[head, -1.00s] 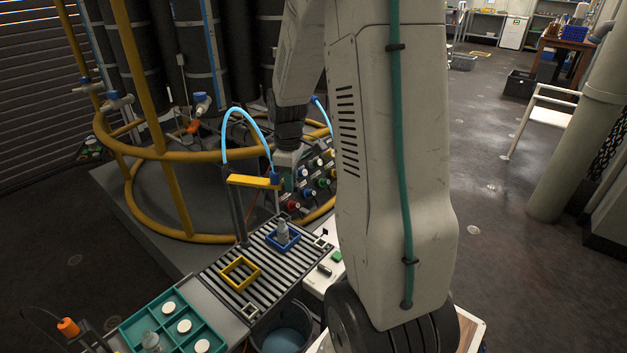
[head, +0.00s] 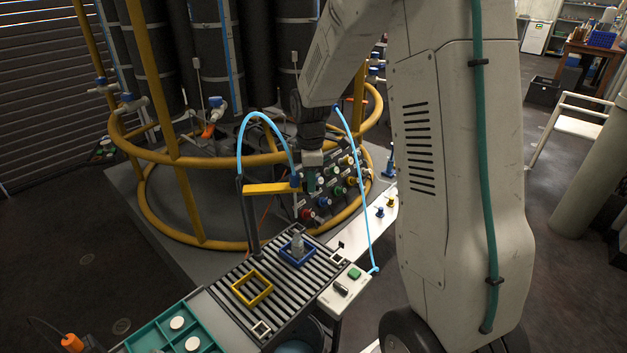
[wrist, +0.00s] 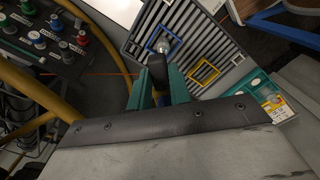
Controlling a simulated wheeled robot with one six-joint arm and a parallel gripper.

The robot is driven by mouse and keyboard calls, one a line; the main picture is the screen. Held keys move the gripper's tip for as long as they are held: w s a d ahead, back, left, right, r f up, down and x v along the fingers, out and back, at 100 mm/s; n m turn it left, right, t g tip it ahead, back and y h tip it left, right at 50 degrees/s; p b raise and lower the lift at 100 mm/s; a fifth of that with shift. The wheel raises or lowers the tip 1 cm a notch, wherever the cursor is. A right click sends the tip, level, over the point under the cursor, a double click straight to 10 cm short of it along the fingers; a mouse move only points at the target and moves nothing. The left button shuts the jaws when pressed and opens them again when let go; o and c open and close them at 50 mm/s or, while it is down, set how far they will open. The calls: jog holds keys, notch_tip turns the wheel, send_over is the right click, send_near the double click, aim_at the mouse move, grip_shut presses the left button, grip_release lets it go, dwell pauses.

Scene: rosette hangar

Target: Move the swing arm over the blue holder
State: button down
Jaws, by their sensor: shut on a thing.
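The swing arm (head: 268,188) is a yellow bar on a dark upright post, with a light blue hose looping to its free end. My gripper (head: 311,183) is at that end in the head view. In the wrist view, its teal fingers are shut on a dark upright piece (wrist: 158,70), which I take as the swing arm's grip. The blue holder (head: 311,256) is a square frame on the slatted table, with a small grey bottle (head: 297,243) in it. The bar's end appears above the holder in the head view, but exact alignment cannot be told.
A yellow frame (head: 239,292) lies on the slatted table (head: 222,288) nearer the front. A teal tray (head: 150,335) with white discs is at the front left. A panel of coloured knobs (head: 335,185) and a yellow ring rail (head: 205,243) stand close behind my gripper.

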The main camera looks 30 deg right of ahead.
jog(key=c, duration=1.3)
grip_release()
notch_tip(320, 180, up, 8)
jog(key=shift+f, duration=0.1)
